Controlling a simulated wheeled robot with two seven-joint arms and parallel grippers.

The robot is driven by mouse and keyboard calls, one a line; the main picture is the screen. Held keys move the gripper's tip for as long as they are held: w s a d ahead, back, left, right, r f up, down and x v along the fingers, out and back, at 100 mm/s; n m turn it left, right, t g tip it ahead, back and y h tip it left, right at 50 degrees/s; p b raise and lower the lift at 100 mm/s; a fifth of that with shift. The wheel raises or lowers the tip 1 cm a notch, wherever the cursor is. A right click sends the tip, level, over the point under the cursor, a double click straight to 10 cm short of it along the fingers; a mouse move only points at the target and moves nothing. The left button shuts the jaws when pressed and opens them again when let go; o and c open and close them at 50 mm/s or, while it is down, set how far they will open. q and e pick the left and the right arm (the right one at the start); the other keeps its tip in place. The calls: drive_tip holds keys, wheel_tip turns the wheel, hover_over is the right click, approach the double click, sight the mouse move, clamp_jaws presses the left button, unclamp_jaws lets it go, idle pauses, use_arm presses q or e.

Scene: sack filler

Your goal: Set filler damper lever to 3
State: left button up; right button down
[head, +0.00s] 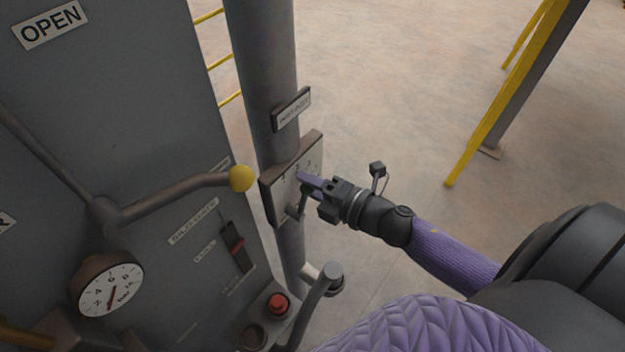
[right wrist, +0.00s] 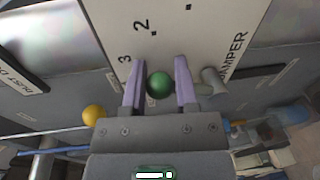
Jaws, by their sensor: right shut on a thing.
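The damper plate (head: 284,187) is a pale panel on the grey post. In the right wrist view the plate (right wrist: 205,32) shows the numbers 2 and 3 and the word DAMPER. The lever's green ball knob (right wrist: 159,85) sits between the two purple fingers of my right gripper (right wrist: 159,80), which is shut on it. The knob is close to the 3; the 3's mark is hidden, so exact alignment cannot be told. The lever's pivot (right wrist: 213,82) is right of the knob. In the head view my right gripper (head: 308,187) reaches the plate from the right. My left gripper is not in view.
A small label (head: 291,109) is above the plate. Yellow rails (head: 500,95) stand at the right, with open floor between.

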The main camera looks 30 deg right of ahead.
drive_tip(key=shift+s+a+f, duration=0.1)
drive_tip(key=shift+s+f, duration=0.1)
drive_tip(key=shift+f, duration=0.25)
drive_tip(key=c, duration=0.7)
unclamp_jaws()
drive_tip(key=o, duration=0.4)
drive_tip(key=shift+a+r, duration=0.15)
drive_tip(key=shift+r, duration=0.1)
drive_tip(key=b+v, duration=0.1)
drive_tip(key=v, duration=0.9)
drive_tip(key=shift+w, duration=0.1)
